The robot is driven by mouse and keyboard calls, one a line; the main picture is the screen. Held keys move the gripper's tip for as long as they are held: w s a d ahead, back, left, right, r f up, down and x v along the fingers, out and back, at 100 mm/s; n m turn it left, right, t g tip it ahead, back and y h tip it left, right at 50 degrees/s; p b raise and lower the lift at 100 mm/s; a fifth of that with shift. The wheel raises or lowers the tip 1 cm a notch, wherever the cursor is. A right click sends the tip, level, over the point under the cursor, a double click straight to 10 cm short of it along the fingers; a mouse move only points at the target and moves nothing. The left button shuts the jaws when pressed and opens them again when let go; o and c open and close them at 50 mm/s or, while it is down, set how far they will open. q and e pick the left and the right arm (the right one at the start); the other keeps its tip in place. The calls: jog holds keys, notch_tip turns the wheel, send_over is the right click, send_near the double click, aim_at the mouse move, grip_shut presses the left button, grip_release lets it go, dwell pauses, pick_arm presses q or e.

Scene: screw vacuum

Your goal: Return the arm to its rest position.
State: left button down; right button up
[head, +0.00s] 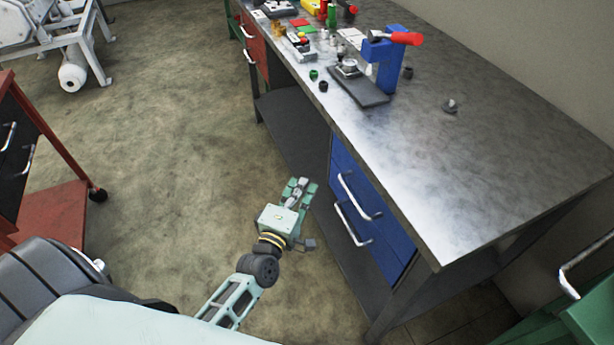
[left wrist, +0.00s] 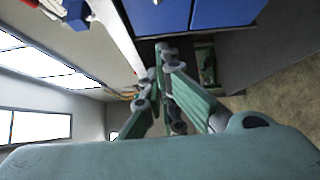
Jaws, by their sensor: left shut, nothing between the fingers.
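My left gripper (head: 299,190) hangs in front of the workbench, over the open floor and left of the blue drawers in the head view. It holds nothing and its green fingers are shut. In the left wrist view the fingers (left wrist: 168,62) come together at their tips, with the blue drawer fronts (left wrist: 196,14) beyond them. My left arm reaches up from the bottom of the head view. My right gripper is not in view.
A metal workbench (head: 475,135) fills the right side. It carries a blue press with a red handle (head: 388,62) and several small parts. Blue drawers (head: 362,205) hang under it. A red cart (head: 50,212) stands left. The floor (head: 165,150) between is clear.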

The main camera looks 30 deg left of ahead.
pick_arm(q)
jog(key=shift+s, duration=0.3)
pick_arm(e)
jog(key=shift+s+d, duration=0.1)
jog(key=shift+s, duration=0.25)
pick_arm(q)
jog(key=s+d+f+m+g+h+p, duration=0.1)
jog(key=s+d+f+m+g, duration=0.25)
jog(key=f, duration=0.65)
jog(key=s+f+m+g, duration=0.2)
jog(key=s+f+m, duration=0.2)
jog(key=s+f, duration=0.45)
jog(key=s+d+f+m+g+h+p, duration=0.1)
jog(key=s+f+m+g, duration=0.25)
jog(key=f, duration=0.75)
jog(key=s+f+m+g, duration=0.2)
jog(key=s+f+m, duration=0.1)
jog(key=s, duration=0.6)
jog(key=s+a+f+m+g, duration=0.1)
jog(key=s+f+m+g, duration=0.2)
jog(key=s+f, duration=0.3)
jog(key=s+a+f+m+g, duration=0.1)
jog(key=s+f+m+g, duration=0.2)
jog(key=s, duration=1.1)
jog(key=shift+f+m+y, duration=0.4)
jog(key=shift+f+m, duration=0.2)
jog(key=shift+f, duration=0.2)
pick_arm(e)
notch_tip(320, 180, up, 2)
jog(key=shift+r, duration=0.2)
